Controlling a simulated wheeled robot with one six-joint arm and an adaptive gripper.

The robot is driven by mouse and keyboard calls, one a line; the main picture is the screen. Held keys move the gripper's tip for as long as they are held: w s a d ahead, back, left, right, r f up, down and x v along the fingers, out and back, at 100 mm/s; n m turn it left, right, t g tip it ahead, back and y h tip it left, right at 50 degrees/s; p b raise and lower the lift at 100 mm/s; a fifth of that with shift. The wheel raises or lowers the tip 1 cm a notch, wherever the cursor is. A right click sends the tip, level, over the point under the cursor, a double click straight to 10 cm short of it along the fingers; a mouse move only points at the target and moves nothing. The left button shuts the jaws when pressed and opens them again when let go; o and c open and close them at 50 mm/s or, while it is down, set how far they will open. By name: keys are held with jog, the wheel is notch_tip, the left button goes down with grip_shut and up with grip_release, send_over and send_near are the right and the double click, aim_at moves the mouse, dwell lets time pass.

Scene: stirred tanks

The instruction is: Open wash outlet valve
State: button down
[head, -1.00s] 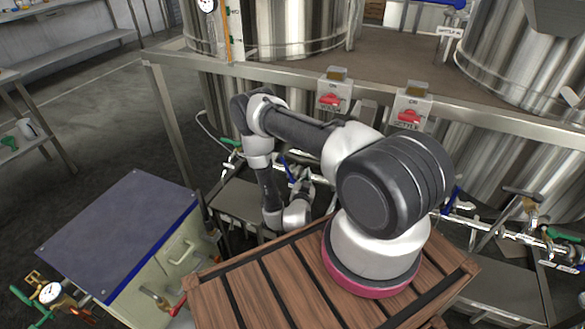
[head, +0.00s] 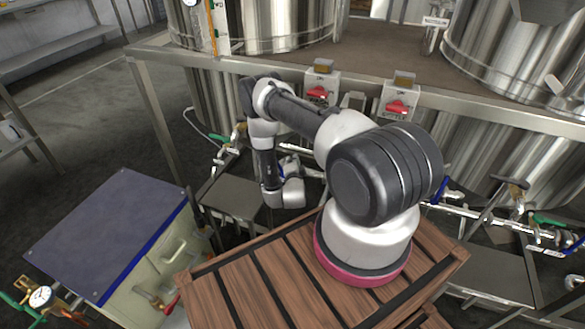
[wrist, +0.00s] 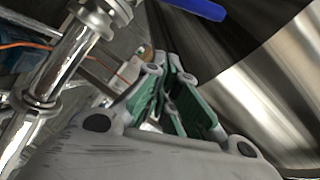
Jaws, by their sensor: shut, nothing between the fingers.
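My gripper (wrist: 168,84) shows in the wrist view with its green-padded fingers closed together and nothing between them. A blue valve handle (wrist: 195,8) shows at the top of that view, beyond and apart from the fingertips. A shiny metal pipe with a fitting (wrist: 50,80) runs along the left. In the head view my arm reaches down beside the piping under the tank platform, and the fingers are not clear there. A blue handle (head: 444,190) and a green handle (head: 550,219) sit on the pipes to the right. I cannot tell which valve is the wash outlet valve.
A large steel tank wall (wrist: 265,95) curves close on the right of the wrist view. The platform's metal frame (head: 480,108) carries boxes with red switches (head: 398,106). A blue-topped cabinet (head: 105,235) stands at left. Open floor (head: 75,130) lies behind it.

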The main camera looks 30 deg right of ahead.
jog(key=shift+w+a+f, duration=0.45)
jog(key=shift+w+a, duration=0.15)
jog(key=shift+w, duration=0.2)
jog(key=shift+w+a+f, duration=0.4)
jog(key=shift+w+a, duration=0.15)
jog(key=shift+w, duration=0.25)
jog(key=shift+w+a, duration=0.1)
jog(key=shift+w+a+n, duration=0.1)
jog(key=shift+w+n, duration=0.05)
jog(key=shift+n, duration=0.15)
